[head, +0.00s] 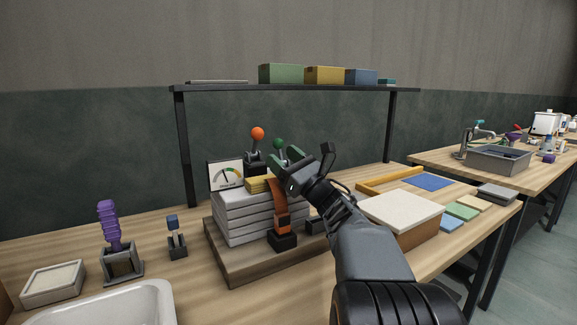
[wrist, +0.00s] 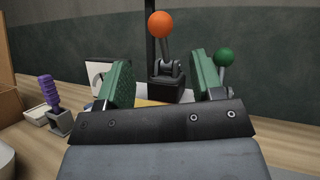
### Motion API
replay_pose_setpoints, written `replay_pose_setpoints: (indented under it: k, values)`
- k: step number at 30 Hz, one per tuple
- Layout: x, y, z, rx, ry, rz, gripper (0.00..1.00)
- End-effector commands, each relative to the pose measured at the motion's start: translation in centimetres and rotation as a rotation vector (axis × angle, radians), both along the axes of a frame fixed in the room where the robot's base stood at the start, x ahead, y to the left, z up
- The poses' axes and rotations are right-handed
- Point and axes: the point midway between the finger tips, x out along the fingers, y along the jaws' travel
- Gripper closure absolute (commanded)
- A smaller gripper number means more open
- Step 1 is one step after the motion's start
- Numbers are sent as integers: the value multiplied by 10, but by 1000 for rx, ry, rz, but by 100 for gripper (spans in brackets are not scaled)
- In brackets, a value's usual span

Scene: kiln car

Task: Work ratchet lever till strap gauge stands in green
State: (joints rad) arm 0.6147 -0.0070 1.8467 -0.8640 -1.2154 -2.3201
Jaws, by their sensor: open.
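A lever with an orange ball knob (head: 257,134) stands upright on a dark bracket behind the stack of grey slabs (head: 240,215). In the wrist view the orange knob (wrist: 160,24) shows between and beyond my fingers. A lever with a green knob (head: 279,144) stands to its right, partly behind my gripper (head: 302,156). An orange strap (head: 277,205) runs down the front of the stack to a dark block. A dial gauge (head: 227,176) stands at the stack's left; its needle points up and slightly left, and its colour band is too small to read surely. My gripper is open and empty.
A wooden board (head: 232,270) carries the stack. A purple-handled tool (head: 110,225), a small blue-topped switch (head: 174,235) and a white basin (head: 120,305) are at the left. A pale-topped box (head: 400,212) stands right of my arm. A shelf (head: 300,88) spans the back.

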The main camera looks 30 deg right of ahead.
Motion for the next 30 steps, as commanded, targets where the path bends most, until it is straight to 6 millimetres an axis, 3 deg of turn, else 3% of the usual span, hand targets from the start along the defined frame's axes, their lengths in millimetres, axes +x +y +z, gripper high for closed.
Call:
replay_pose_setpoints:
  k: [7, 30]
  values:
    - [-13, -5, -8, -1, 0, 0, 39]
    - [-14, -5, -8, -1, 0, 0, 39]
